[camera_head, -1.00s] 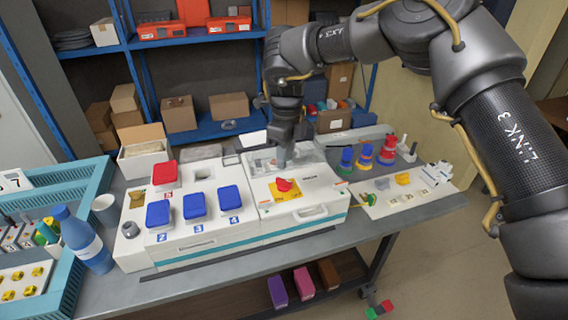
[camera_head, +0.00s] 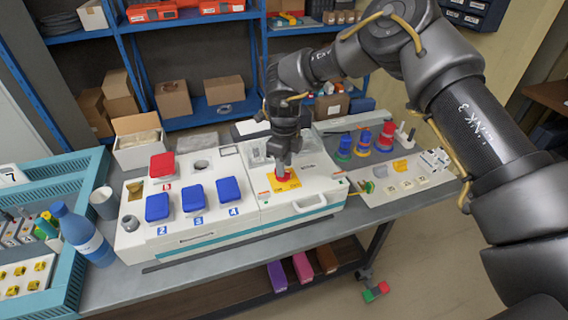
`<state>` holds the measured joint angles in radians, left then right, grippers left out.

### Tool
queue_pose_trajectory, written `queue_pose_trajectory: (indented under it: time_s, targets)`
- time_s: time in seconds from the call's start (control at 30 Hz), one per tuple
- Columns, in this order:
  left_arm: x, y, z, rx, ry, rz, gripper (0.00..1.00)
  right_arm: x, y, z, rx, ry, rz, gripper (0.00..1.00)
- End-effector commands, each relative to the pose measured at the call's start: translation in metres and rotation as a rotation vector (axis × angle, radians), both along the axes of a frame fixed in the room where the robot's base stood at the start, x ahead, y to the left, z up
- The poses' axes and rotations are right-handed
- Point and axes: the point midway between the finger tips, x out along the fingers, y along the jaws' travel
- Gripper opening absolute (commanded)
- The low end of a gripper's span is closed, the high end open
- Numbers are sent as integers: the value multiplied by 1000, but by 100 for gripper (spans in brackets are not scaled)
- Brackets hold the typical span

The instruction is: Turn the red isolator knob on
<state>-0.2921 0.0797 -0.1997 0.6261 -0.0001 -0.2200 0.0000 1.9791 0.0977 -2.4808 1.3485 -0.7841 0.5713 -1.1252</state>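The red isolator knob (camera_head: 284,175) sits on a yellow plate (camera_head: 292,184) on the right part of the white panel box. My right gripper (camera_head: 283,168) points down right at the knob, and its fingers cover most of it. Only a little red shows around the fingertips. I cannot tell whether the fingers are closed on the knob or how far the knob is turned. My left gripper is not in view.
Left of the knob are several blue-lidded sockets (camera_head: 194,197) and a raised red lid (camera_head: 162,164). A white handle (camera_head: 310,202) is in front. Coloured ring stacks (camera_head: 364,142) stand at the right. A blue bottle (camera_head: 82,235) stands at the left.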

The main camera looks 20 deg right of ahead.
Motion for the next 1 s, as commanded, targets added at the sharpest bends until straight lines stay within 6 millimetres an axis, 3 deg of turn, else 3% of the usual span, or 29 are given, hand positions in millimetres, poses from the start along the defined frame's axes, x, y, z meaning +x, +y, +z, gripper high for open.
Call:
queue_pose_trajectory:
  time_s: [0.2, 0.47, 0.73, 1.0]
  targets:
    - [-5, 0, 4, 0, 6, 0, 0, 0, 0, -13, 1, -1, 1, 34]
    - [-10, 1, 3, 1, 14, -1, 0, 0, 0, -15, 0, -1, 1, 34]
    - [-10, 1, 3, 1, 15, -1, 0, 0, 0, -15, 0, -1, 1, 0]
    - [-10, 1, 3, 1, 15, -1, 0, 0, 1, -15, 1, -1, -10, 0]
